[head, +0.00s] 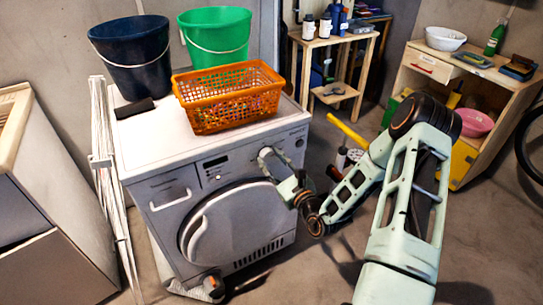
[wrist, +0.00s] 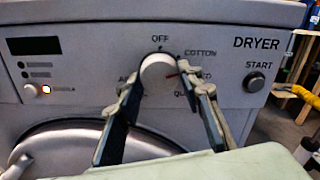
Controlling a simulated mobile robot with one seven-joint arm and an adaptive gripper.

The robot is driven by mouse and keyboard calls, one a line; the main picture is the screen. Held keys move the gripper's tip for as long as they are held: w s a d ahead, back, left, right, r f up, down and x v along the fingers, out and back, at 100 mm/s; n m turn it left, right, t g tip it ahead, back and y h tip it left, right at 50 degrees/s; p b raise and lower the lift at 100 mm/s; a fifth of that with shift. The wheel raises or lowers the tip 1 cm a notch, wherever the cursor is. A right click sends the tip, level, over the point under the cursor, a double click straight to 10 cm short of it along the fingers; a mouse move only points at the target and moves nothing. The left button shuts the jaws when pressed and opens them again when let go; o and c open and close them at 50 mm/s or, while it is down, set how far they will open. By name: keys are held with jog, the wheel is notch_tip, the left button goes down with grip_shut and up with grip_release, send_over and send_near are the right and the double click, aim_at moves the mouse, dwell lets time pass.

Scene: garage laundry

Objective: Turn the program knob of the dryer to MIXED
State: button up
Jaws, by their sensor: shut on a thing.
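The dryer (head: 232,160) stands at the left in the head view, its front facing me. Its white round program knob (wrist: 158,72) is on the panel in the wrist view. OFF is at the top; the lower labels are partly hidden by my fingers. My gripper (wrist: 161,82) has one finger on each side of the knob and is shut on it. In the head view, my gripper (head: 270,160) reaches the panel's right part.
The START button (wrist: 255,82) is right of the knob, and a lit indicator (wrist: 46,89) is at the left. An orange basket (head: 228,112), a blue bucket (head: 133,60) and a green bucket (head: 216,42) stand on the dryer. A drying rack (head: 112,180) leans at its left.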

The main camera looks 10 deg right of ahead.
jog(key=m+p, duration=0.3)
jog(key=m, duration=0.1)
jog(key=shift+m, duration=0.4)
dwell(0.4)
jog(key=o, duration=1.2)
jog(key=shift+c, duration=0.2)
jog(key=v, duration=1.2)
